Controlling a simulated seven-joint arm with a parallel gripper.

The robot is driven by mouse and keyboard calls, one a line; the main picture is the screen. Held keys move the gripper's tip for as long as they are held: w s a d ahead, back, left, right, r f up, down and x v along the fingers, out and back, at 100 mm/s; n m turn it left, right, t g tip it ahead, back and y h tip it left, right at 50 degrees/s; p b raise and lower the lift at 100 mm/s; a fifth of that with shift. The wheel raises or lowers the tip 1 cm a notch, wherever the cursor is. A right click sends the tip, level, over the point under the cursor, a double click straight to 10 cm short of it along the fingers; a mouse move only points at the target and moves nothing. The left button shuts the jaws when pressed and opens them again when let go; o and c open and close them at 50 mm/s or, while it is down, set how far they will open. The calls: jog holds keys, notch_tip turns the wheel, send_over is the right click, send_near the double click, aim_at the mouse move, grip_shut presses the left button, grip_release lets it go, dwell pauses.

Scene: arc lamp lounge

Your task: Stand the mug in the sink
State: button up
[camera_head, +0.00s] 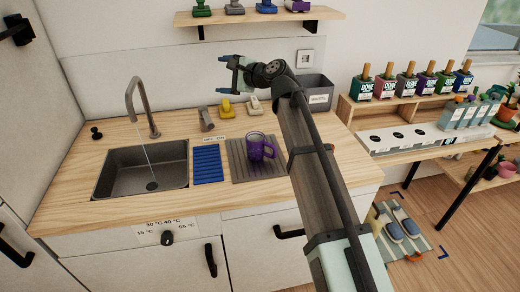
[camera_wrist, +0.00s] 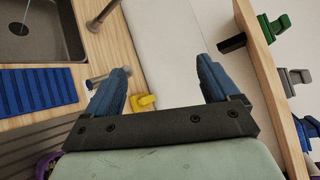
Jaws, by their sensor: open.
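A purple mug (camera_head: 260,147) stands upright on a grey ribbed drying mat (camera_head: 243,175) on the wooden counter. Only a purple edge of the mug shows at the bottom left of the wrist view (camera_wrist: 44,166). The grey sink (camera_head: 112,180) is set into the counter at the left, with a stream of water falling into it from the tap (camera_head: 150,115). The sink also shows at the top left of the wrist view (camera_wrist: 38,35). My gripper (camera_head: 221,89) is open and empty, raised above the back of the counter. Its blue fingers (camera_wrist: 165,85) are wide apart.
A blue ribbed mat (camera_head: 208,165) lies between sink and mug. A yellow item (camera_head: 226,108), a grey cylinder (camera_head: 206,122) and a grey bin (camera_head: 316,95) stand at the back. A wall shelf (camera_head: 258,16) holding stamp-like items is near my gripper.

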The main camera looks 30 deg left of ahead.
jog(key=w+f+n+h, duration=0.3)
jog(key=w+f+h, duration=0.1)
jog(key=f+h, duration=0.1)
jog(key=n+g+h, duration=0.1)
jog(key=n+h, duration=0.2)
jog(key=h, duration=0.7)
send_over(270, 155)
jog(key=f, duration=1.4)
jog(key=shift+w+a+f, duration=0.25)
jog(key=shift+w+f, duration=0.05)
jog(key=shift+w, duration=0.1)
jog(key=f, duration=0.4)
jog(key=shift+s+d, duration=0.25)
jog(key=shift+s, duration=0.1)
jog(key=shift+f, duration=0.6)
jog(key=shift+r, duration=0.1)
jog(key=c, duration=1.5)
